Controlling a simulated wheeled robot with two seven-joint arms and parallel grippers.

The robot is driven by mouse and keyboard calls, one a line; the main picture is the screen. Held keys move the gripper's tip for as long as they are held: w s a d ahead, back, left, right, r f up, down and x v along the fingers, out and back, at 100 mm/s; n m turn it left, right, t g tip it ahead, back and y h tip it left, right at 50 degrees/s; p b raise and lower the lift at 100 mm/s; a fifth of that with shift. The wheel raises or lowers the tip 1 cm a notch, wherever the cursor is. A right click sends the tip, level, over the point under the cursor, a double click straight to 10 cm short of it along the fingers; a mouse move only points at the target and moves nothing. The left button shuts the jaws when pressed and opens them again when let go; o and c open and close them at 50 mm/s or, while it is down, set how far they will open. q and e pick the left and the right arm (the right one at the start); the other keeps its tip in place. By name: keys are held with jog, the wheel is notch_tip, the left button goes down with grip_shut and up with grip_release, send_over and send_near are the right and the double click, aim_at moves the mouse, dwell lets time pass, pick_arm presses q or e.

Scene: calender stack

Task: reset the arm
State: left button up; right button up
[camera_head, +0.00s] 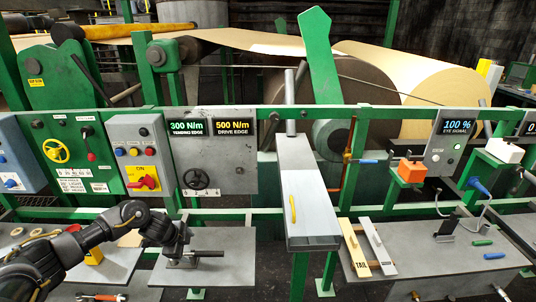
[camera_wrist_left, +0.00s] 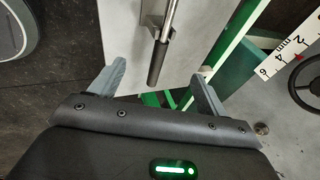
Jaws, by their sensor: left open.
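My left arm (camera_head: 95,235) is black and comes in from the left in the head view. Its wrist end is over the grey shelf (camera_head: 225,272), beside a small metal fixture with a dark bar handle (camera_head: 208,253). My left gripper (camera_wrist_left: 160,72) shows in the wrist view with its two grey fingers spread apart and nothing between them. A metal rod with a black grip (camera_wrist_left: 158,58) on a grey plate lies beyond the fingers; I cannot tell if they touch it. My right gripper is in neither view.
A control panel with a red switch (camera_head: 143,181) and a tension display (camera_head: 233,127) stand behind the arm. A grey sloped plate (camera_head: 308,200) is at the centre. A right-hand table (camera_head: 430,265) holds a TAIL-marked strip (camera_head: 354,247) and small tools.

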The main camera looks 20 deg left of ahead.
pick_arm(q)
jog(key=s+d+f+n+t, duration=0.1)
jog(key=s+d+f, duration=0.15)
jog(key=d, duration=0.45)
jog(key=s+d+f+h, duration=0.1)
jog(key=s+d, duration=0.2)
jog(key=d, duration=0.5)
jog(key=s+d+f+n+t, duration=0.1)
jog(key=s+d, duration=0.2)
jog(key=d, duration=0.4)
jog(key=s+r+n+g+y, duration=0.3)
jog(key=s+n, duration=0.8)
jog(key=s, duration=1.3)
notch_tip(320, 180, down, 31)
jog(key=g+h+b, duration=0.1)
jog(key=g+b, duration=0.1)
jog(key=b, duration=0.4)
jog(key=s+a+f+g+b, duration=0.1)
jog(key=s+a+f+b, duration=0.2)
jog(key=s+f, duration=1.4)
notch_tip(320, 180, down, 3)
jog(key=shift+f+m+b, duration=0.2)
jog(key=shift+m+b, duration=0.2)
jog(key=shift+b, duration=0.3)
